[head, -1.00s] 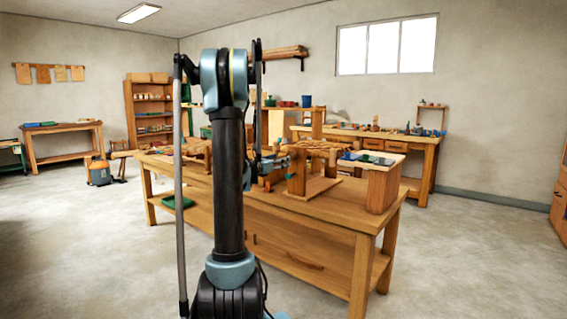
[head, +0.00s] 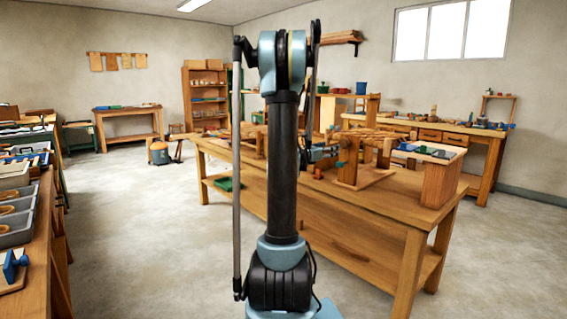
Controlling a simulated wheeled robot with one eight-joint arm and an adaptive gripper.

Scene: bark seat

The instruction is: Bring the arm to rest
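My arm stands upright in the middle of the head view, with its forearm hanging down on the far side toward the big wooden workbench. My gripper (head: 322,153) shows small and partly hidden beside the arm column, above the bench top. Its fingers are too small and covered to tell whether they are open or shut. The workbench (head: 350,228) carries a wooden stand (head: 347,160) and a block with a light top (head: 438,184), to the right of my gripper. I cannot tell whether the gripper touches anything.
A side bench with grey trays (head: 18,225) runs along the left edge. A vacuum (head: 159,153) stands on the floor at the back left. A long bench (head: 480,140) lines the back right wall. The floor (head: 150,240) between the left bench and the workbench is clear.

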